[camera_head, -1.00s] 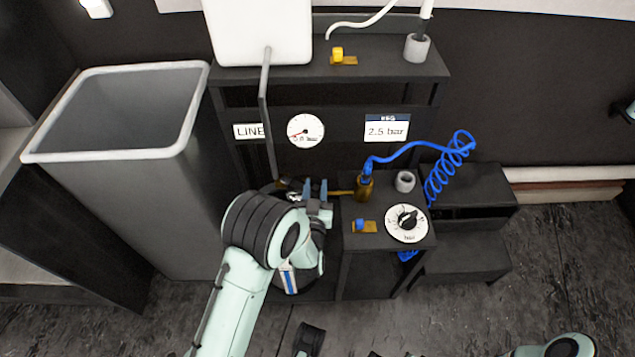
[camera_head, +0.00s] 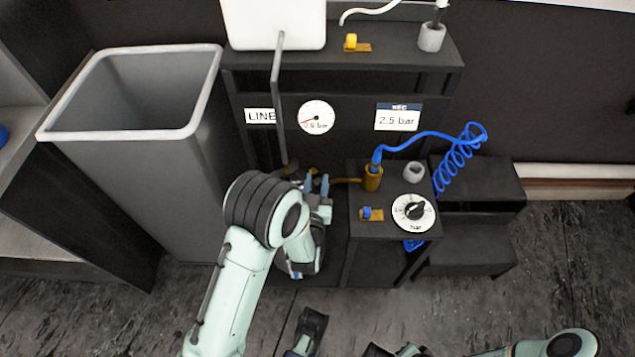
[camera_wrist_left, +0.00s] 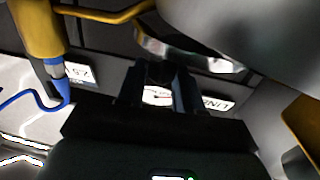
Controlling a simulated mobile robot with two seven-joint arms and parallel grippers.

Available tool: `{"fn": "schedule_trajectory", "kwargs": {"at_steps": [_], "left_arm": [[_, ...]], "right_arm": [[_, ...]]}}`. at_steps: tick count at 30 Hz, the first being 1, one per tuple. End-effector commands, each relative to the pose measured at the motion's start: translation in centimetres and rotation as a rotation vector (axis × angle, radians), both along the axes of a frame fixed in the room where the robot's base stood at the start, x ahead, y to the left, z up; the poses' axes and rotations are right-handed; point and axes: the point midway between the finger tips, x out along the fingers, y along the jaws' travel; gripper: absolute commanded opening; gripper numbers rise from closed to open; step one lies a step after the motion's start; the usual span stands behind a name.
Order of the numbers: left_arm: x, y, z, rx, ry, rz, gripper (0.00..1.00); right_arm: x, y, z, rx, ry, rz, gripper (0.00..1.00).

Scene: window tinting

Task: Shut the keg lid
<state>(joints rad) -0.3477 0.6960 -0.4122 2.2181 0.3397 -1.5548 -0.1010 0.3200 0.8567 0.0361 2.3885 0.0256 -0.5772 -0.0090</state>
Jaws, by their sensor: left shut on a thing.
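My left gripper (camera_head: 316,184) reaches over the dark keg (camera_head: 303,268), and my forearm and wrist hide most of that keg. Its fingers point away from me. In the left wrist view the fingers (camera_wrist_left: 158,92) are close together around a small dark piece, which I take for part of the keg lid. A shiny curved metal strip (camera_wrist_left: 187,50) lies just beyond the fingertips. How far the lid stands open is hidden. Parts of my right arm (camera_head: 562,345) show at the bottom edge; its jaws are not clear.
A grey bin (camera_head: 135,150) stands at the left. A thin grey upright bar (camera_head: 278,100) rises behind my gripper. To the right are a brass fitting (camera_head: 373,178) with a coiled blue hose (camera_head: 460,160), a dial (camera_head: 414,211) and a black step (camera_head: 480,245). The floor at front right is clear.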

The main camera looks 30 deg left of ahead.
Motion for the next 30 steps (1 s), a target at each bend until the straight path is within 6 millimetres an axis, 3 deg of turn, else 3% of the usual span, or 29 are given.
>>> {"fn": "schedule_trajectory", "kwargs": {"at_steps": [2, 3, 4, 20, 26, 30], "left_arm": [[-0.1, 1.1, 0.0, 0.008, 0.001, 0.027, 0.00], [-0.1, 1.1, 0.0, 0.008, 0.001, 0.026, 0.48], [-0.1, 1.1, 0.0, 0.008, 0.001, 0.026, 0.51], [-0.4, 0.5, 0.0, 0.005, 0.001, 0.016, 0.51], [-3.3, -0.7, 0.0, 0.003, 0.003, 0.012, 0.51], [-6.5, -1.9, -0.1, 0.004, 0.006, 0.012, 0.51]], "right_arm": [[0.0, 0.0, 0.0, 0.000, 0.000, 0.000, 0.00], [0.0, 0.0, 0.0, 0.000, 0.000, 0.000, 0.00], [0.0, 0.0, 0.0, 0.000, 0.000, 0.000, 0.00], [0.0, 0.0, 0.1, 0.000, 0.001, 0.000, 0.00], [-0.5, 0.3, 0.5, 0.007, 0.014, 0.005, 0.00], [-0.9, 0.5, 0.7, 0.012, 0.024, 0.010, 0.00]]}}
